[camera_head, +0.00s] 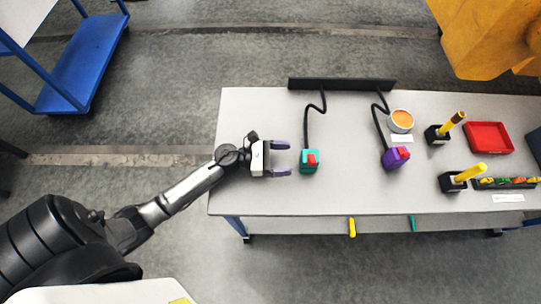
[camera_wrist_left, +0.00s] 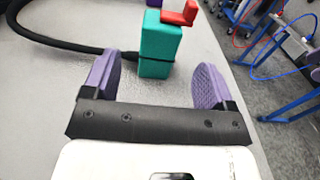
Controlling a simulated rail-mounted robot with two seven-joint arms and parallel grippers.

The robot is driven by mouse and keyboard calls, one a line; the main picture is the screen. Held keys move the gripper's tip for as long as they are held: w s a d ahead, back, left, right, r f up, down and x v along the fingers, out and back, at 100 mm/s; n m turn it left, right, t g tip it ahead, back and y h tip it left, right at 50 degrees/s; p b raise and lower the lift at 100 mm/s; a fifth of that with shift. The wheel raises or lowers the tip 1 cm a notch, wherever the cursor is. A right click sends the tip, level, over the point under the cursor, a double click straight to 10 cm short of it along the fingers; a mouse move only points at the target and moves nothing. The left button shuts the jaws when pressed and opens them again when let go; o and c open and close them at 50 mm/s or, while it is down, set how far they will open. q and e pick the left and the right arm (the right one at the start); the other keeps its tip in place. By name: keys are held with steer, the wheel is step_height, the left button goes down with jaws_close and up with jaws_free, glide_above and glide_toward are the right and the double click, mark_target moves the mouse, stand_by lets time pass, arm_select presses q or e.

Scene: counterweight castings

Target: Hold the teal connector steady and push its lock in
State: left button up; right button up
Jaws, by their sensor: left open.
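The teal connector (camera_head: 309,167) stands on the table at the end of a black cable, with a red lock (camera_head: 312,158) on its top. In the left wrist view the teal connector (camera_wrist_left: 157,48) is just ahead of the fingers, and the red lock (camera_wrist_left: 180,14) sticks out to one side above it. My left gripper (camera_head: 284,159) is open and empty, to the left of the connector and pointing at it. In the left wrist view the purple finger pads (camera_wrist_left: 157,84) lie one on either side of the connector's line. My right gripper is not in view.
A purple connector (camera_head: 395,159) with a pinkish-red lock stands to the right on its own cable. A cup (camera_head: 400,121), yellow-handled tools (camera_head: 469,172) in black holders and a red tray (camera_head: 489,137) are farther right. A black rail (camera_head: 341,84) lines the back edge.

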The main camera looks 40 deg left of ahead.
mark_target(301, 159)
arm_select(q)
steer(key=p+x, duration=0.1)
steer(key=x, duration=0.7)
steer(key=shift+w, duration=0.1)
steer(key=shift+c, duration=0.4)
